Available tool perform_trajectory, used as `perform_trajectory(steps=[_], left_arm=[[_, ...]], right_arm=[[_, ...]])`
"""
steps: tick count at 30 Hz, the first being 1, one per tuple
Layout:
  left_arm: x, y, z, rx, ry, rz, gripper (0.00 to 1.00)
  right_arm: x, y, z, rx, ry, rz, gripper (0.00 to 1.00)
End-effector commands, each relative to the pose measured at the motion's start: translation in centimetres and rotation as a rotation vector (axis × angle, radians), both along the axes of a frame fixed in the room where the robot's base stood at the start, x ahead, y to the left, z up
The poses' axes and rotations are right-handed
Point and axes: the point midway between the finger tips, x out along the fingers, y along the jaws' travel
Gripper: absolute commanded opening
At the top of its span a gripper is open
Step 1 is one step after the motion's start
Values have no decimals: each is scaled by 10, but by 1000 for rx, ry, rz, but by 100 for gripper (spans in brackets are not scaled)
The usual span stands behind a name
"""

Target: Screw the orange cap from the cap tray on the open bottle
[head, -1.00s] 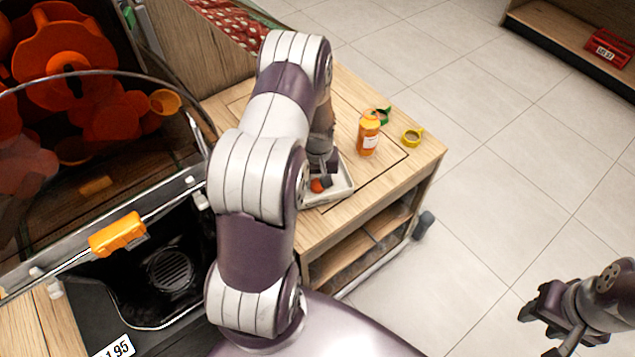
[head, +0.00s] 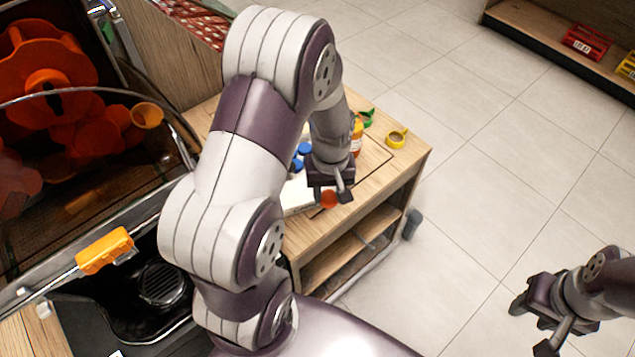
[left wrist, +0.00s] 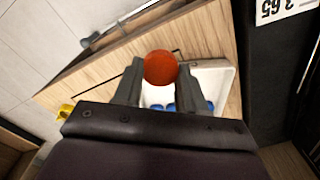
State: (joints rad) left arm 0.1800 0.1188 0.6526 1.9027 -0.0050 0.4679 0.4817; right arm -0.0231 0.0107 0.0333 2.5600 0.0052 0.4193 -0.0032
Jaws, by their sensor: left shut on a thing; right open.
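My left gripper (head: 328,192) is shut on the orange cap (left wrist: 160,67) and holds it above the front edge of the cap tray. The cap also shows in the head view (head: 329,199), below the fingers. The white cap tray (head: 297,196) is on the wooden cabinet, with blue caps (head: 304,148) in it, and is partly hidden by my left arm. The orange bottle (head: 357,138) stands behind my left wrist and is mostly hidden; its top cannot be made out. My right gripper (head: 532,327) is open and empty over the floor at the lower right.

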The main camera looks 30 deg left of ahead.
Motion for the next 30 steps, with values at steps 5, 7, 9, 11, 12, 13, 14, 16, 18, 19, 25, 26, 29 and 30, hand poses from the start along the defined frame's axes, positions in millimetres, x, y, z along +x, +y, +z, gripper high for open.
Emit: perform_trajectory(steps=[5,7,9,11,12,13,14,16,18,19,25,26,29,30], left_arm=[[-4,-7,5,0,0,0,13],[-4,-8,5,0,0,0,13],[-4,-8,5,-1,1,0,13],[-4,-8,5,-1,1,0,13],[-4,-8,5,-1,1,0,13],[-4,-8,5,-1,1,0,13],[-4,-8,5,-1,1,0,13],[-2,-8,4,-1,1,-9,13],[5,-11,0,0,2,-59,13],[11,-13,-3,0,2,-96,13],[60,-39,-36,-1,4,-453,13],[66,-43,-41,-1,3,-503,13],[80,-53,-53,0,3,-624,13],[83,-55,-55,0,1,-649,13]], right_arm=[[0,0,0,0,0,0,43],[0,0,0,0,0,0,43],[0,0,0,0,0,0,43],[0,0,0,0,0,0,43],[0,0,0,0,0,0,43],[0,0,0,0,0,0,43],[0,0,0,0,0,0,43],[0,0,0,0,0,0,43],[0,0,0,0,0,0,43],[0,0,0,0,0,0,43],[0,0,0,0,0,0,43],[0,0,0,0,0,0,43],[0,0,0,0,0,0,43],[0,0,0,0,0,0,43]])
